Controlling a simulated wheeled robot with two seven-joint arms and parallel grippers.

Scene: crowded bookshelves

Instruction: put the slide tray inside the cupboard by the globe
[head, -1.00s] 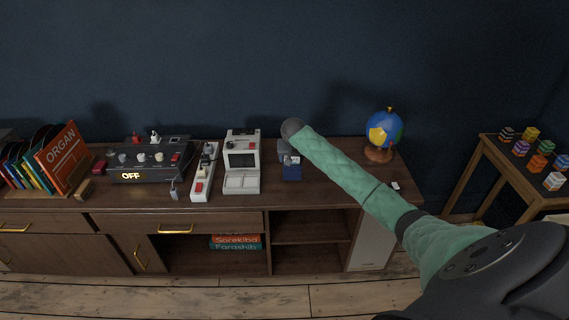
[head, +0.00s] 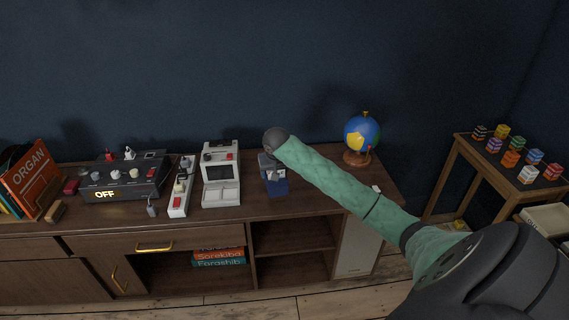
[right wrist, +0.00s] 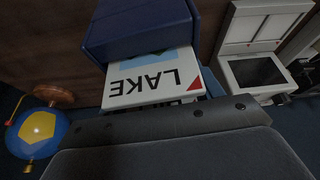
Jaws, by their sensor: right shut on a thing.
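A dark blue tray (head: 277,184) with a pale part is at the end of my right arm, over the sideboard top. In the right wrist view the blue tray (right wrist: 140,28) holds a white piece marked LAKE (right wrist: 152,84). My right gripper (right wrist: 185,118) is shut on the tray; its fingertips are mostly hidden. I cannot tell whether the tray touches the top. The blue globe (head: 362,134) stands on the right end of the sideboard (head: 325,203). Below are open compartments (head: 290,238) with a shelf. My left gripper is out of view.
A white machine (head: 221,175), a power strip (head: 180,190) and a black box reading OFF (head: 122,178) stand left of the tray. Books (head: 219,257) lie in the lower middle compartment. A pale panel (head: 357,247) fills the right end. A side table (head: 470,160) holds several striped blocks.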

